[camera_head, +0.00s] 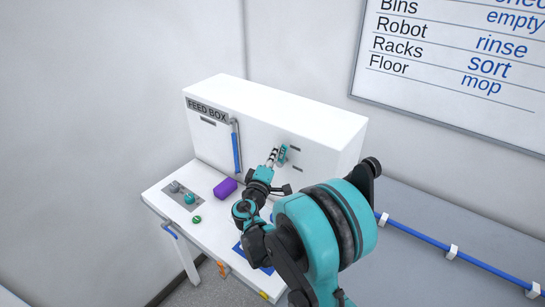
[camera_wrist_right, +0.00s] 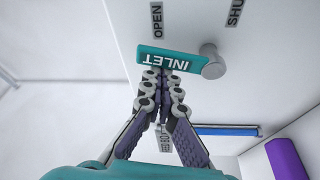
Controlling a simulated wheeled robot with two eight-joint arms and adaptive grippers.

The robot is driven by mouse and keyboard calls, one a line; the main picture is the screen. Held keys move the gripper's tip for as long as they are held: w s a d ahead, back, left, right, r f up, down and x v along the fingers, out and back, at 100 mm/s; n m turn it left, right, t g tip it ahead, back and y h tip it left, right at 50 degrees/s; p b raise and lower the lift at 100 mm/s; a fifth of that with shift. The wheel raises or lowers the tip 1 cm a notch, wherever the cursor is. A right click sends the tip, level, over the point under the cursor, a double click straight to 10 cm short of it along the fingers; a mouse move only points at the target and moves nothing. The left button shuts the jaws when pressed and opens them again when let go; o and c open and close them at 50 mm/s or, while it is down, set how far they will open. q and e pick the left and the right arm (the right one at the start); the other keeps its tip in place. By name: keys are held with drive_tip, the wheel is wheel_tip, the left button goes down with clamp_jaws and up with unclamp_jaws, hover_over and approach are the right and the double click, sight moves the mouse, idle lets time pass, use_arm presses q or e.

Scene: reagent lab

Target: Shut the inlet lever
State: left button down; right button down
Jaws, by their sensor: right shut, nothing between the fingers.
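The inlet lever (camera_head: 282,155) is a small teal bar on the front of the white feed box (camera_head: 285,108). In the right wrist view the lever (camera_wrist_right: 180,62), marked INLET, extends from a grey pivot (camera_wrist_right: 212,62) at its right end. Its free end lies near the OPEN label (camera_wrist_right: 157,20); the SHUT label (camera_wrist_right: 235,12) is on the pivot's other side. My right gripper (camera_head: 272,157) is shut and empty, its fingertips (camera_wrist_right: 163,76) right at the lever's edge. I cannot tell whether they touch it. My left gripper is not in view.
A blue-handled bar (camera_head: 236,150) hangs on the box front, left of my right gripper. A purple block (camera_head: 225,188), a green knob (camera_head: 197,219) and a grey plate with knobs (camera_head: 179,201) are on the white bench (camera_head: 160,198). A blue pipe (camera_head: 425,240) runs along the right.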

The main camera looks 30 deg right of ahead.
drive_tip(key=m+b, duration=0.1)
drive_tip(key=s+m+h+b, duration=0.1)
drive_tip(key=m, duration=0.1)
drive_tip(key=s+d+f+m+b, duration=0.1)
drive_tip(key=m+b, duration=0.1)
drive_tip(key=shift+s+h, duration=0.1)
drive_tip(key=shift+h, duration=0.2)
drive_tip(key=shift+s+d+f+m+g+h+b, duration=0.2)
drive_tip(key=shift+s+f+m+h+b, duration=0.25)
drive_tip(key=shift+m+b, duration=0.6)
drive_tip(key=shift+s+d+f+m+g+h+b, duration=0.15)
drive_tip(key=shift+s+f+m+h+b, duration=0.3)
drive_tip(key=shift+m+b, duration=0.5)
drive_tip(key=shift+s+d+f+m+g+h+b, duration=0.25)
drive_tip(key=shift+s+m+b, duration=0.35)
drive_tip(key=shift+m+b, duration=0.45)
drive_tip(key=shift+f, duration=0.15)
drive_tip(key=s+a+p, duration=0.3)
drive_tip(key=a, duration=0.5)
drive_tip(key=shift+s+a+r, duration=0.3)
drive_tip(key=shift+a+r, duration=0.05)
drive_tip(key=shift+a, duration=0.05)
